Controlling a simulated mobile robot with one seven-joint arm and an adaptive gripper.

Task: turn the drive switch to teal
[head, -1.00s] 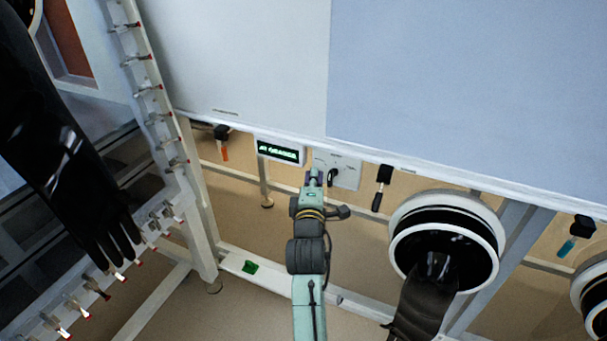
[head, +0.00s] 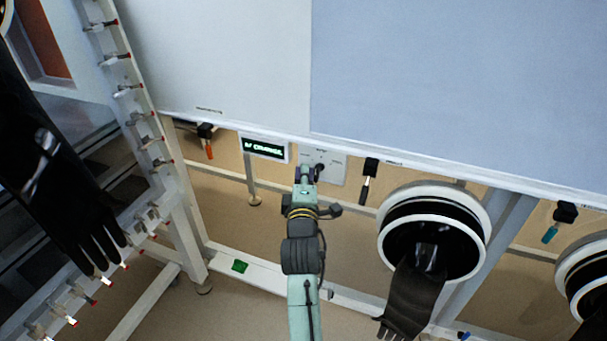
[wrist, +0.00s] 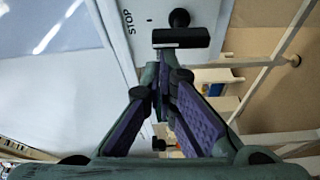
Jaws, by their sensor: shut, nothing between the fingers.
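The drive switch appears to be the black knob (head: 320,168) on a pale grey plate (head: 336,171) under the hood's lower edge. In the wrist view a black bar-shaped handle (wrist: 181,38) and a round black knob (wrist: 180,17) show by a plate marked STOP (wrist: 120,40). My gripper (head: 305,174) is shut and empty, just left of the knob in the head view. In the wrist view its purple-padded fingers (wrist: 163,100) converge just below the bar; whether they touch it I cannot tell. A small display (head: 264,149) seems to read "AT ORANGE".
A round glove port (head: 435,240) with a hanging dark glove stands right of my arm. A peg rack (head: 130,100) is left.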

